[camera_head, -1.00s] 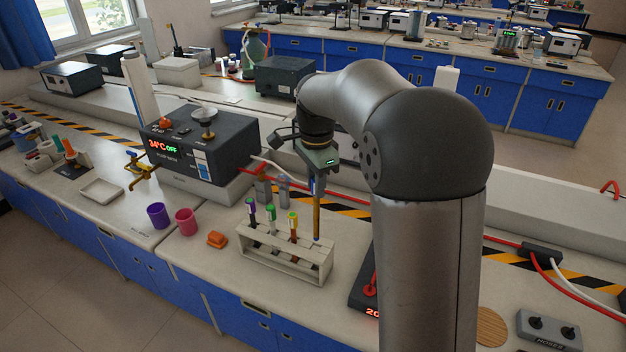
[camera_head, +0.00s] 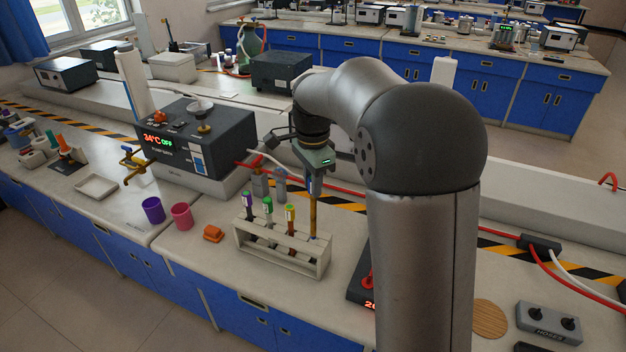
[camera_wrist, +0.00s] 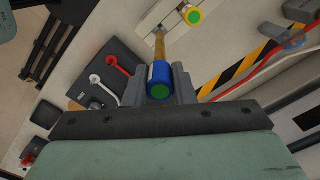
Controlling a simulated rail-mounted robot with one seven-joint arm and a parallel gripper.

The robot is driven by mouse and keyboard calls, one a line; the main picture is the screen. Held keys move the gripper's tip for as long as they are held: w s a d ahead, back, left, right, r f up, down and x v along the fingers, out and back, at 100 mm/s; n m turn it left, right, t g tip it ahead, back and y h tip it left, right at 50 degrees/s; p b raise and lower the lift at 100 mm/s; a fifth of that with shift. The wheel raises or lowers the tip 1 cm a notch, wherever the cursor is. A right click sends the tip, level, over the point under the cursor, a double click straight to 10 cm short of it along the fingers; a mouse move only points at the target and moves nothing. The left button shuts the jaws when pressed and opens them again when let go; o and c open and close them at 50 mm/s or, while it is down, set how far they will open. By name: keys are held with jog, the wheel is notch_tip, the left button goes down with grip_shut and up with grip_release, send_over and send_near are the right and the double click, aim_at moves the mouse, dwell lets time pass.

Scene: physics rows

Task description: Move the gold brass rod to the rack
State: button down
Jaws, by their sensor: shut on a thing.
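The gold brass rod (camera_head: 313,215) hangs upright below my gripper (camera_head: 314,180). Its blue top with a green end (camera_wrist: 160,80) sits between the two fingers in the wrist view, and my gripper is shut on it. The rack (camera_head: 270,258) is a pale open frame on the bench, holding several tubes with purple, green and yellow caps. The rod's lower end is at the right end of the rack's top, seemingly entering it; its very tip is hard to make out. The rack also shows in the wrist view (camera_wrist: 152,22), partly hidden by the rod.
A dark device with a red display (camera_head: 362,290) is close on the right. A water bath (camera_head: 200,140) stands behind.

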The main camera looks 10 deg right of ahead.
jog(key=shift+f+b, duration=0.5)
jog(key=shift+f, duration=0.6)
jog(key=shift+f+b, duration=0.9)
jog(key=shift+f, duration=0.45)
jog(key=shift+f+b, duration=0.85)
jog(key=shift+f, duration=0.8)
jog(key=shift+f+b, duration=0.9)
jog(key=shift+f, duration=0.35)
jog(key=c, duration=0.7)
grip_release()
